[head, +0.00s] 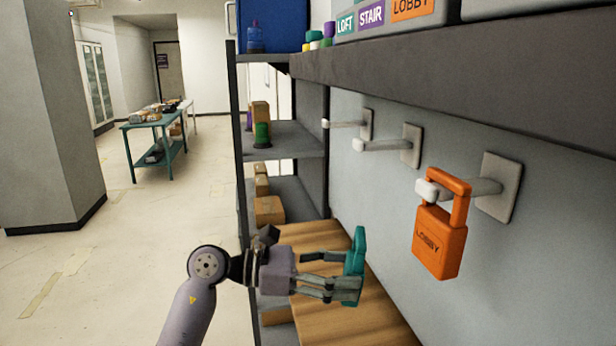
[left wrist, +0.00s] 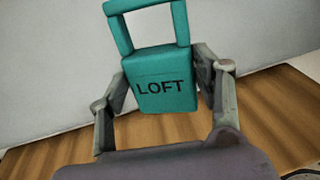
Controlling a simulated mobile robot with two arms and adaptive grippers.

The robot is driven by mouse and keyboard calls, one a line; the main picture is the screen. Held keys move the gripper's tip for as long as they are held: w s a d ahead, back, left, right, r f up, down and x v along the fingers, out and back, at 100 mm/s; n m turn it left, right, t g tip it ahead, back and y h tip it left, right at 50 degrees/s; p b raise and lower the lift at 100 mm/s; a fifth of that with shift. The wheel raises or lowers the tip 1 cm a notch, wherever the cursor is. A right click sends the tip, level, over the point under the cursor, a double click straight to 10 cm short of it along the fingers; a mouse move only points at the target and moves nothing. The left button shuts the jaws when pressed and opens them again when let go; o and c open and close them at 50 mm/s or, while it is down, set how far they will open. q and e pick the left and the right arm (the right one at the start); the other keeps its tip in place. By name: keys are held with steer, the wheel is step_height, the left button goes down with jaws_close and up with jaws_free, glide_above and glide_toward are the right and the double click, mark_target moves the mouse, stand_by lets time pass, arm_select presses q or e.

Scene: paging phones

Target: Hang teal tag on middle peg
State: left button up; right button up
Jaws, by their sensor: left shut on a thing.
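The teal tag (head: 356,258) is held in my left gripper (head: 338,274), above the wooden surface and below the pegs. In the left wrist view the teal tag (left wrist: 165,88) reads LOFT, with its open loop at the top, between the two fingers of the left gripper (left wrist: 165,90). The middle peg (head: 380,145) is a pale bar on a wall plate and is bare. It is up and to the right of the tag, apart from it. My right gripper is not in view.
An orange LOBBY tag (head: 440,240) hangs on the nearest peg (head: 480,187). The far peg (head: 345,124) is bare. A thick dark shelf (head: 430,82) overhangs the pegs. The wooden surface (head: 335,318) lies below. Shelves with boxes stand behind.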

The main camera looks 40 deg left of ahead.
arm_select(q)
steer(key=a+r+n+t+y+b, duration=0.1)
steer(key=a+r+n+y, duration=0.1)
steer(key=a+r, duration=0.45)
steer(key=a+r+n+t+y, duration=0.2)
steer(key=a+r+y, duration=0.1)
steer(key=r, duration=0.7)
steer(key=d+p+x, duration=0.1)
steer(key=p+x, duration=0.3)
steer(key=x, duration=0.7)
steer(key=shift+s+d+r, duration=0.25)
steer(key=shift+s+r, duration=0.05)
steer(key=shift+s, duration=0.1)
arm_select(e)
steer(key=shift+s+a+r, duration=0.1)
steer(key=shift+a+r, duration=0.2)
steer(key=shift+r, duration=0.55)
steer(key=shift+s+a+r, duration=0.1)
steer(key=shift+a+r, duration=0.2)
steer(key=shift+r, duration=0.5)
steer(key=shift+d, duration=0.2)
arm_select(q)
steer(key=o, duration=1.4)
steer(key=shift+c, duration=0.2)
